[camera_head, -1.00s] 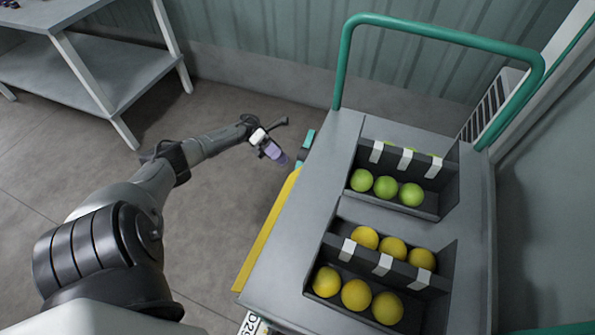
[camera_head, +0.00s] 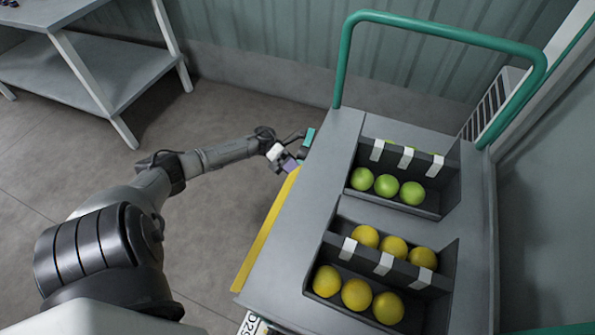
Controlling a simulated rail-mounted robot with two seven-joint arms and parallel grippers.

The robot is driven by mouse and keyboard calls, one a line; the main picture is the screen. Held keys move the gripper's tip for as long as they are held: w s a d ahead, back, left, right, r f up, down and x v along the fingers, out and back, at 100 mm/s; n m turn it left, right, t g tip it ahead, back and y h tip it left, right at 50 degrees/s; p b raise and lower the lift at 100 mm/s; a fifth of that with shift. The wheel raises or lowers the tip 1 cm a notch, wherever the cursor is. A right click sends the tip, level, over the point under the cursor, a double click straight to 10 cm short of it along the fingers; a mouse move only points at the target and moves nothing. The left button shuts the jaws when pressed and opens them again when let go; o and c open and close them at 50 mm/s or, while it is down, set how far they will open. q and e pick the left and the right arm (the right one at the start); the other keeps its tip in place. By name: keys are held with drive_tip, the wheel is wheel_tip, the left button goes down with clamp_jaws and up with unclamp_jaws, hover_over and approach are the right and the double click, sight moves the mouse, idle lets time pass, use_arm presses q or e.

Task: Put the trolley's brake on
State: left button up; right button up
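The trolley (camera_head: 290,235) has a grey top with two recessed bins and a green push handle (camera_head: 440,27) at its far end. A small teal part (camera_head: 308,138) sticks out low at its far left side; it may be the brake pedal, but I cannot tell for sure. My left gripper (camera_head: 290,160) is low beside the trolley's left edge, right by the teal part. It is small and partly turned away, so I cannot tell if its fingers are open or touching anything. My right gripper is not in view.
A yellow strip (camera_head: 267,230) runs along the trolley's left side. Green fruit (camera_head: 386,186) and yellow fruit (camera_head: 357,294) lie in the bins. A grey table (camera_head: 95,75) stands at the back left. The floor (camera_head: 215,235) left of the trolley is clear apart from my arm.

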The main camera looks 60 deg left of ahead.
use_arm(q)
drive_tip(key=shift+c, duration=0.4)
clamp_jaws()
